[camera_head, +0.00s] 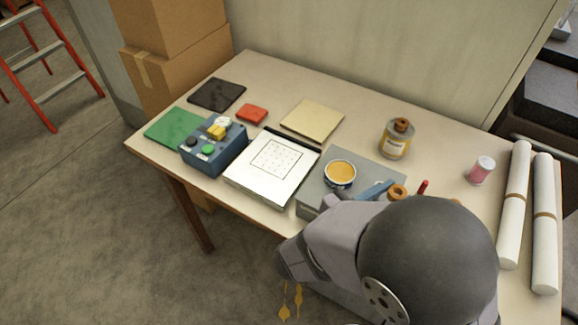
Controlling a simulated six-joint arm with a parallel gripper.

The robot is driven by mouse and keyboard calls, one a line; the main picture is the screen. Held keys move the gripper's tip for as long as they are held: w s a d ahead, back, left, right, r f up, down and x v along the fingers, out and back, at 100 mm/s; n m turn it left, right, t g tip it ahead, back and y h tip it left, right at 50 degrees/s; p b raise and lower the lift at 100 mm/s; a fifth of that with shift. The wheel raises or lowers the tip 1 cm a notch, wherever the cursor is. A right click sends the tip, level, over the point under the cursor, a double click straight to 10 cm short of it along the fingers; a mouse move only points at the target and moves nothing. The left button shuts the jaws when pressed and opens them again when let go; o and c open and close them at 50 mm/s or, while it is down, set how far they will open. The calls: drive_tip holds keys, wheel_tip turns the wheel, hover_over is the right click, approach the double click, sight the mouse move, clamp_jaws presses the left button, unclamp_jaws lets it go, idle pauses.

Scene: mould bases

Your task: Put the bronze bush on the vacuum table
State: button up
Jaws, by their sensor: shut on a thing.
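The vacuum table (240,182) appears to be the flat white plate with a dotted square, lying near the table's front edge in the head view. Its top is bare. A bronze-coloured ring (397,192), possibly the bronze bush, shows just above my arm, beside a blue piece. I cannot tell whether it is held or resting. Another brown ring-like part (403,125) tops the amber bottle. My arm's big dark joint and grey link fill the lower right and hide what lies behind them. My gripper's fingers cannot be made out.
A blue control box (204,159) with buttons stands close left of the white plate. A grey block (311,196) with an orange-topped tin (340,173) is close right.

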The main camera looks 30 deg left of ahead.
drive_tip(key=a+y, duration=0.1)
drive_tip(key=a, duration=0.2)
drive_tip(key=w+a+f+n+y+b, duration=0.1)
drive_tip(key=a, duration=0.2)
drive_tip(key=w+a+n+t+y+b, duration=0.1)
drive_tip(key=a, duration=0.2)
drive_tip(key=shift+w+a+f, duration=0.1)
drive_tip(key=shift+a+f, duration=0.15)
drive_tip(key=shift+f, duration=0.15)
drive_tip(key=w+a+n+y+b, duration=0.1)
drive_tip(key=a+n+y+b, duration=0.3)
drive_tip(key=a, duration=0.7)
wheel_tip(320, 180, up, 4)
drive_tip(key=n+g+y+b, duration=0.2)
drive_tip(key=n+y, duration=0.2)
drive_tip(key=y, duration=0.3)
hover_over(257, 167)
drive_tip(key=shift+f+p, duration=0.65)
drive_tip(key=shift+f, duration=6.6)
drive_tip(key=shift+f, duration=0.1)
drive_tip(key=o, duration=1.2)
drive_tip(key=shift+f, duration=0.1)
drive_tip(key=shift+c, duration=0.2)
